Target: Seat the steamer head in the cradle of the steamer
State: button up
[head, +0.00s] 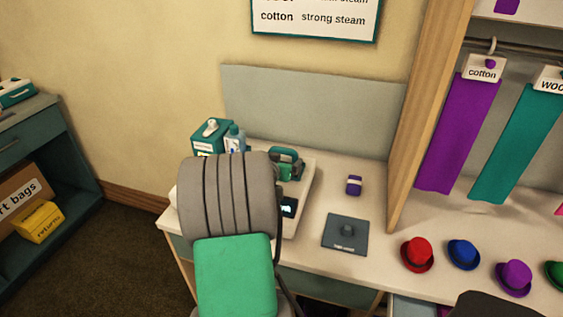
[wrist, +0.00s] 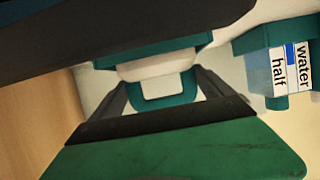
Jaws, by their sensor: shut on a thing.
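In the wrist view, my gripper (wrist: 165,90) has its dark fingers closed on a teal-and-white piece, taken to be the steamer head (wrist: 155,70). Most of it is hidden. In the head view my arm hides the gripper. The steamer's white base (head: 307,190) stands on the counter behind my arm, with a small dark display at its front. A teal piece with a looped handle (head: 287,163) shows at its right side; I cannot tell whether it is the held head. The cradle cannot be made out. A water container labelled "half" (wrist: 290,72) is right of the fingers.
A teal box (head: 211,138) stands at the back left of the counter (head: 385,240). Several hats and hanging cloths are farther right.

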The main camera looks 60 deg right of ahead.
jog(key=shift+r, duration=0.15)
jog(key=o, duration=1.6)
jog(key=v, duration=0.7)
jog(key=shift+a+r+b, duration=0.1)
jog(key=shift+a+b, duration=0.25)
jog(key=shift+a, duration=0.05)
